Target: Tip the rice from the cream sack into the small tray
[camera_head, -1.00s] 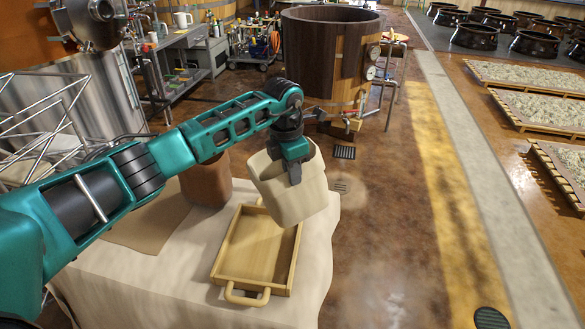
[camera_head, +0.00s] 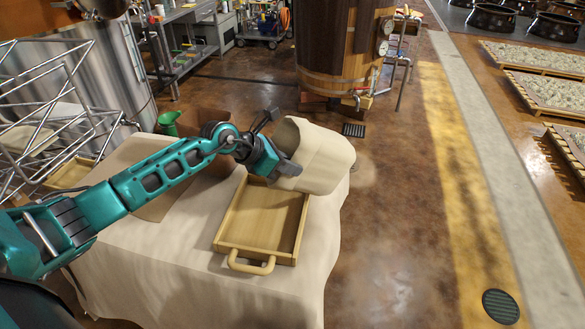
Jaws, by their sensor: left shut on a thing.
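The cream sack (camera_head: 322,158) is tilted well over on its side above the far right part of the small tray. My left gripper (camera_head: 284,172) is shut on the sack's left side. The small wooden tray (camera_head: 268,258) with its near handle lies on the cloth-covered table; its visible floor looks bare. The sack covers the tray's far right corner. No rice shows, and the inside of the sack is hidden from this view. My right gripper is not in view.
A brown sack (camera_head: 206,122) stands behind my left arm on a brown cloth. The covered table (camera_head: 180,270) is clear at the front left. A large wooden vat (camera_head: 342,50) stands on the floor beyond. The table's right edge is close to the tray.

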